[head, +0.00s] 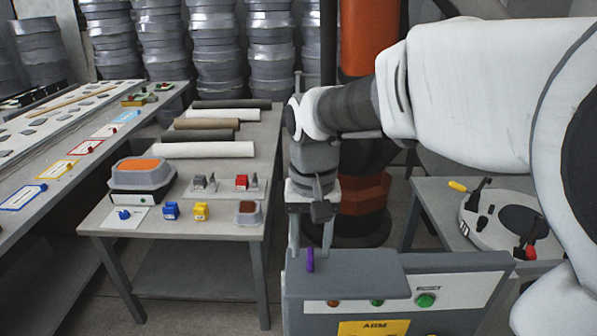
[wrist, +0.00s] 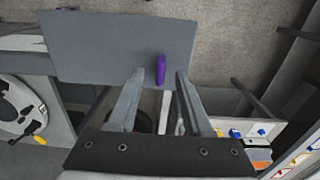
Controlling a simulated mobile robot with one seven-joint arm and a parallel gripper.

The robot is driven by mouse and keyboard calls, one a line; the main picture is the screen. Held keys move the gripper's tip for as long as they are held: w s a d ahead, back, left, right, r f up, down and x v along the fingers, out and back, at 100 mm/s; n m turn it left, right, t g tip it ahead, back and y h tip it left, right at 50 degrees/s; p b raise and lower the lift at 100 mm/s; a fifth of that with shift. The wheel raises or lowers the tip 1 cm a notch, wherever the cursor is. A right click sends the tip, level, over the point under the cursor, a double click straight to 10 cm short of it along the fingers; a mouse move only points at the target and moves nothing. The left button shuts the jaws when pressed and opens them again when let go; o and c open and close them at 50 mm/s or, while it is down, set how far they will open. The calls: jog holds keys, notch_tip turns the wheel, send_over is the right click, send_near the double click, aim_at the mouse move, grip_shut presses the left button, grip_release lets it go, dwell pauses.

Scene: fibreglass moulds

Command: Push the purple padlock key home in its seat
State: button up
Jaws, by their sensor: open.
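The purple padlock key (head: 310,259) stands upright at the top left of a grey control box (head: 360,272). In the wrist view the purple key (wrist: 161,69) shows against the box's flat grey top (wrist: 105,50). My gripper (head: 311,250) is over the box's left end, pointing down, with its fingers close to the key. In the wrist view my gripper (wrist: 158,75) is open, and the key lies between the lines of its two fingers, near their tips. I cannot tell whether a finger touches the key. The seat under the key is hidden.
The box front has a green button (head: 425,300) and a yellow label (head: 373,328). A grey table (head: 215,232) with rolls, small coloured blocks and a tray stands to the left. A round white device (head: 505,225) lies on a table at right.

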notch_tip(320, 180, down, 2)
jog(key=shift+f, duration=0.15)
grip_shut()
dwell(0.3)
